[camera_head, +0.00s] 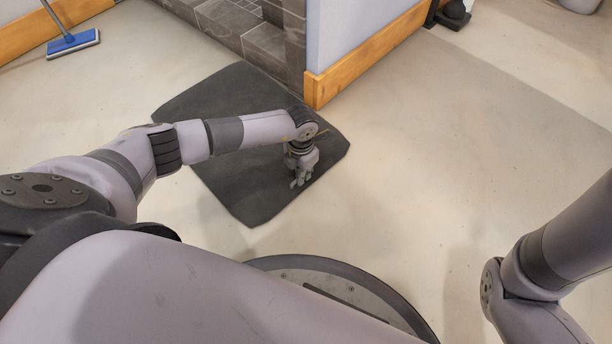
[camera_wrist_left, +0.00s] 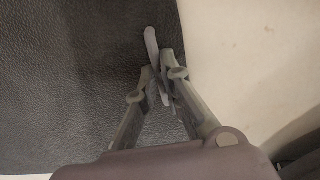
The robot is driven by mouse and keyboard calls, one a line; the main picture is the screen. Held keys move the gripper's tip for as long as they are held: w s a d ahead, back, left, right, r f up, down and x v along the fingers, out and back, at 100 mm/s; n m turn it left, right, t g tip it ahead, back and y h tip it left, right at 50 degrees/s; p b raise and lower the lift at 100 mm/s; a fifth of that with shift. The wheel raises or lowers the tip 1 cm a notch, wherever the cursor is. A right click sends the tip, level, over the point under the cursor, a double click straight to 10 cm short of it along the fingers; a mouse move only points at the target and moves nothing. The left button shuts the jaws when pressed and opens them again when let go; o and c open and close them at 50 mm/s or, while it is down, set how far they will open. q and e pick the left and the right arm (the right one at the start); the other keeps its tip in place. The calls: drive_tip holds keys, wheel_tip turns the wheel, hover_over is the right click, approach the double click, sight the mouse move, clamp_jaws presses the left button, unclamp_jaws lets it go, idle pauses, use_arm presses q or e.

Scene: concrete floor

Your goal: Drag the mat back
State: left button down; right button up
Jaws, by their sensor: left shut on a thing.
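The mat (camera_head: 255,190) is a dark grey, textured rectangle lying on the floor, at an angle next to the wall corner. My left arm reaches across it, hiding part of its middle. My left gripper (camera_head: 299,182) points down at the mat near its right side. In the left wrist view, the gripper (camera_wrist_left: 163,80) has its fingers drawn together at the tips, over the mat (camera_wrist_left: 60,70) close to its edge. A thin grey piece stands out between the fingertips; I cannot tell if it is part of the mat. My right arm shows at the right, its gripper out of the picture.
A wall corner with a wooden baseboard (camera_head: 372,52) stands right beside the mat's far side. A dark tiled step (camera_head: 262,45) is behind the mat. A blue floor squeegee or mop (camera_head: 73,43) lies at the far left. The floor at right is clear.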

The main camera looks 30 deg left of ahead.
use_arm(q)
drive_tip(key=shift+w+a, duration=0.1)
drive_tip(key=shift+a, duration=0.15)
drive_tip(key=c, duration=1.7)
unclamp_jaws()
drive_tip(key=shift+d, duration=0.1)
drive_tip(key=shift+o, duration=0.2)
wheel_tip(320, 180, up, 12)
